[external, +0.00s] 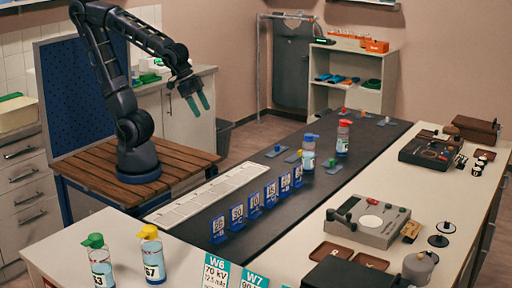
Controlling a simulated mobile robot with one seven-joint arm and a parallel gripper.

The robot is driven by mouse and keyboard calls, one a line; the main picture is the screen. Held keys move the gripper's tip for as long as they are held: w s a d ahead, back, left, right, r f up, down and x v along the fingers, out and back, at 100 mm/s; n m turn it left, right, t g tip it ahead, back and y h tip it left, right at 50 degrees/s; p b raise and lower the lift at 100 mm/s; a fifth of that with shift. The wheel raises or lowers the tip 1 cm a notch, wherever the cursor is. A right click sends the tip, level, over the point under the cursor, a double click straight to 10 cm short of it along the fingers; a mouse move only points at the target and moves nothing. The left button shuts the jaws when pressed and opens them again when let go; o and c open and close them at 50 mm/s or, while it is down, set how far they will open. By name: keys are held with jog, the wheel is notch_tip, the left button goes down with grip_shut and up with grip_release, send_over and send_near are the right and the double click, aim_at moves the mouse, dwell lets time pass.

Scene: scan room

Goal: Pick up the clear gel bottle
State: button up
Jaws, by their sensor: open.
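Several clear bottles with coloured caps are in view, and I cannot tell from their labels which one is the gel bottle. A green-capped bottle (102,268) and a yellow-capped bottle (153,262) stand upright at the front left, on the white counter. A blue-capped bottle (308,159) and a red-capped bottle (343,142) stand upright towards the far part of the dark table strip. My gripper (198,103) is open and empty, with teal fingers pointing down. It is raised in the air at the upper left, well apart from all the bottles.
Blue numbered stands (254,202) line the near side of the dark strip (300,222). A white panelled tray (205,193) lies beside my wooden base. A grey device (369,222) and other instruments occupy the right counter. The middle of the strip is mostly clear.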

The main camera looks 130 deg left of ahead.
jog(key=s+d+r+m+h, duration=0.1)
jog(key=s+d+r+m, duration=0.2)
jog(key=s, duration=0.5)
jog(key=shift+s+d+m+g, duration=0.3)
jog(key=shift+s+d, duration=0.05)
jog(key=shift+d, duration=0.05)
jog(key=shift+o, duration=0.4)
jog(key=shift+s+d+r+h, duration=0.15)
jog(key=shift+s+h, duration=0.15)
jog(key=shift+s, duration=0.1)
jog(key=shift+w, duration=0.1)
